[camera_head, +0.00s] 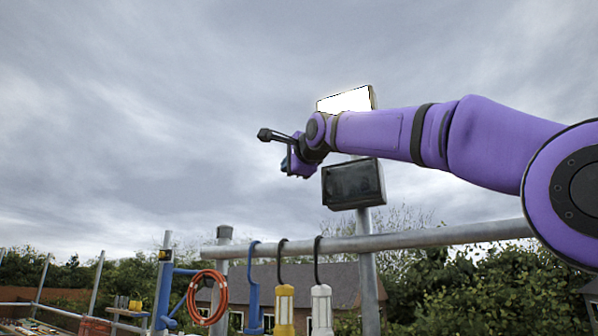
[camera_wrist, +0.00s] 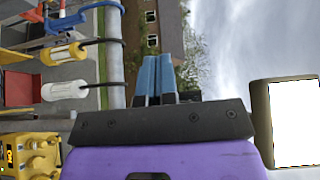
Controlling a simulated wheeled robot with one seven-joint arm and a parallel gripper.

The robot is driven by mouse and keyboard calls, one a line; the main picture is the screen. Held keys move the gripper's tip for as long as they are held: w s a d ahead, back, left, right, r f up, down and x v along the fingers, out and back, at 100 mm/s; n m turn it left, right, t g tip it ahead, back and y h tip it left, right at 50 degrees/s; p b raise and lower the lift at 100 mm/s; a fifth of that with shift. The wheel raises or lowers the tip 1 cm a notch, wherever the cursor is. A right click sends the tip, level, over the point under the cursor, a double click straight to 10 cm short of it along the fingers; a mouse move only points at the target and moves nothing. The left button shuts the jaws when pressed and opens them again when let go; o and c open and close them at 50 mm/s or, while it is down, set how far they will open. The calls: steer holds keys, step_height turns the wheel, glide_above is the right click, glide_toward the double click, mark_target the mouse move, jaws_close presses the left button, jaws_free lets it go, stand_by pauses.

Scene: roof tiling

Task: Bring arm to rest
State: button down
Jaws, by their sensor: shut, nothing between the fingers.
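My purple arm reaches in from the right in the head view, raised above the rail against the sky. My gripper (camera_head: 285,166) is at its left end, small and partly hidden by the wrist. In the wrist view my gripper (camera_wrist: 157,62) shows two blue fingers side by side, pressed together and empty. Nothing touches the fingers.
A grey rail (camera_head: 430,238) runs below the arm. From it hang a yellow lamp (camera_head: 284,310), a white lamp (camera_head: 321,310) and a blue hook tool (camera_head: 253,290). An orange cable coil (camera_head: 207,298) hangs left. A lit panel (camera_head: 347,100) and dark box (camera_head: 353,183) stand close behind the arm.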

steer(key=shift+s+a, duration=0.75)
steer(key=s+d+f+n+g+h, duration=0.25)
steer(key=s+d+f, duration=0.25)
steer(key=d+f, duration=0.45)
steer(key=s+d+f+n+g+h, duration=0.25)
steer(key=s+d+f, duration=0.25)
steer(key=d+f, duration=0.45)
steer(key=s+d+f+n+g, duration=0.2)
steer(key=s+d+f, duration=0.1)
steer(key=s+f, duration=0.5)
steer(key=s+d+f+n+g+h, duration=0.1)
steer(key=s+d+f+n+g, duration=0.1)
steer(key=s+f, duration=0.7)
steer(key=s+d+f+n+g+h, duration=0.1)
steer(key=s+d+f+n, duration=0.3)
steer(key=f, duration=1.1)
steer(key=s+d, duration=0.2)
steer(key=s, duration=0.2)
steer(key=shift+s+f+g, duration=0.15)
steer(key=shift+g, duration=0.25)
